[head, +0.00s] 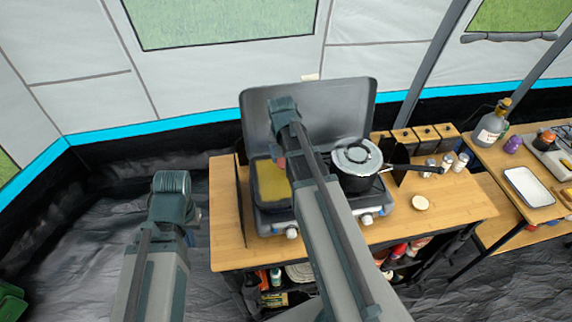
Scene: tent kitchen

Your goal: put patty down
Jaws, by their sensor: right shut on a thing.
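My right arm reaches over the stove, and its gripper (279,150) points down above the yellow-surfaced pan (272,183) on the stove's left side. The right gripper is shut on a small reddish-brown thing, taken as the patty (281,162), mostly hidden behind my arm. Whether it touches the pan cannot be told. My left gripper (173,190) is at the left, away from the table, over the floor. Its fingers are hidden, so its opening does not show.
A lidded pot (357,160) stands on the stove's right side, its handle reaching right. The raised stove lid (330,105) stands behind. Shakers and boxes line the back right. A side table holds a white tray (529,186).

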